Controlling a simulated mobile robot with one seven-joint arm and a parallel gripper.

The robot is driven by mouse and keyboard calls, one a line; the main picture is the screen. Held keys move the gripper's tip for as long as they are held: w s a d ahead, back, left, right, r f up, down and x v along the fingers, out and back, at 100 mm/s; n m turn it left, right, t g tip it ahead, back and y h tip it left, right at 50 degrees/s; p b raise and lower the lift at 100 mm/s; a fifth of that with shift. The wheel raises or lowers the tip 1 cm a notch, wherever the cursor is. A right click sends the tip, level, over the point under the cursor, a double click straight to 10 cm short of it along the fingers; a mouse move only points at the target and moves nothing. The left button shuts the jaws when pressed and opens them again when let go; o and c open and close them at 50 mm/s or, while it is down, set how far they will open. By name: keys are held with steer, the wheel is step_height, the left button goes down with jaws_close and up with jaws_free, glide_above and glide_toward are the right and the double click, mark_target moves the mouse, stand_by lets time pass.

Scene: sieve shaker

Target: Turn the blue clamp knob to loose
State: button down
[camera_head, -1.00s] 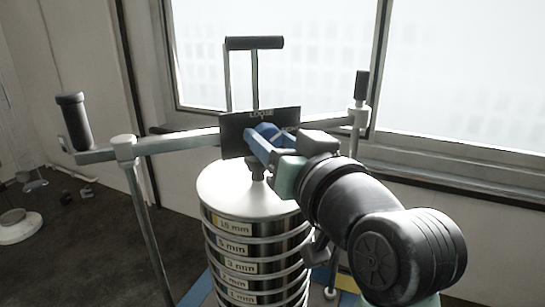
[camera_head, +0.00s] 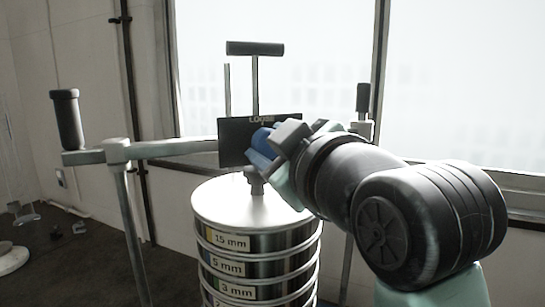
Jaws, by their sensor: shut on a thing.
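The blue clamp knob (camera_head: 262,137) sits in front of a black plate (camera_head: 233,138) marked "LOOSE" at its top. The knob is partly hidden behind my gripper (camera_head: 264,150). My gripper comes in from the right and is shut on the knob; its fingertips look blue and are hard to tell from the knob. The rest of the plate's lettering is covered by my gripper. Below the plate stands the sieve stack (camera_head: 232,242), with a light round lid (camera_head: 225,203) and labels such as "15 mm", "5 mm" and "3 mm".
A grey crossbar (camera_head: 180,148) runs left from the plate to a black upright handle (camera_head: 66,120). A black T-handle (camera_head: 255,48) rises behind the plate. Another black-topped post (camera_head: 363,98) stands right, beside my arm. A window fills the back.

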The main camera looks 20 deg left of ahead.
steer(key=shift+n+b, duration=0.3)
steer(key=shift+n, duration=0.2)
stand_by(0.3)
steer(key=shift+c, duration=1.7)
jaws_free()
steer(key=b+v, duration=0.3)
steer(key=v, duration=1)
